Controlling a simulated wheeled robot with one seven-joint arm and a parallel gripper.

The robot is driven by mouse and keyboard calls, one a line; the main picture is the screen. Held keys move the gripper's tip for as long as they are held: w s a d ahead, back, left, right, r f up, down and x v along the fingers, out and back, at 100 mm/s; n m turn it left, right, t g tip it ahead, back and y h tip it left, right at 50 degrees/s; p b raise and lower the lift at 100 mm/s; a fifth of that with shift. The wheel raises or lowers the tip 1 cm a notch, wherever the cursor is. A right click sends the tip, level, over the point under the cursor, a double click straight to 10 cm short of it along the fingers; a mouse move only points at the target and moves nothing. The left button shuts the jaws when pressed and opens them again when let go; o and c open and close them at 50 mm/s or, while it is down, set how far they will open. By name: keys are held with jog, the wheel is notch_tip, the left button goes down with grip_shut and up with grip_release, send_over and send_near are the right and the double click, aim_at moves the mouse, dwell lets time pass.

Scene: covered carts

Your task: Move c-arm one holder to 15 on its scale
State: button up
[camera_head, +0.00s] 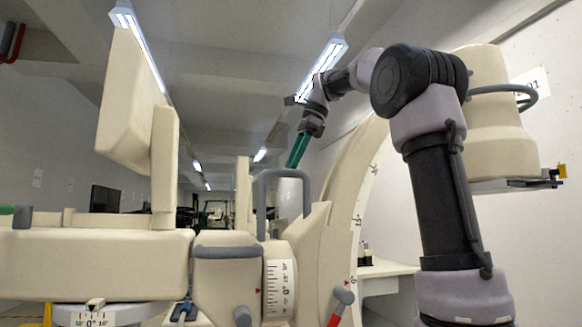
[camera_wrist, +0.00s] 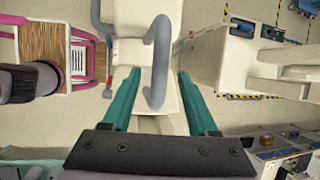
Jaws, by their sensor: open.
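The cream c-arm (camera_head: 345,190) curves up at the right of centre in the head view, with numbers along its arc. Its holder (camera_head: 312,262) stands at the arc's left, with a grey loop handle (camera_head: 284,173) on top. A drum scale (camera_head: 280,288) faces me, with a red pointer at its left; its exact reading is too small to tell. My gripper (camera_head: 293,164) points down at the top of the loop handle. In the wrist view my gripper (camera_wrist: 158,73) is open, its teal fingers on either side of the grey handle (camera_wrist: 159,50); contact is not clear.
A large cream panel (camera_head: 133,110) rises at the left above a long cream beam (camera_head: 95,250). A red-tipped lever (camera_head: 342,297) sticks out at the lower right of the holder. A white table (camera_head: 385,268) stands behind the arc.

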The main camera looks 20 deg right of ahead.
jog(key=shift+x, duration=1.1)
grip_shut()
dwell(0.8)
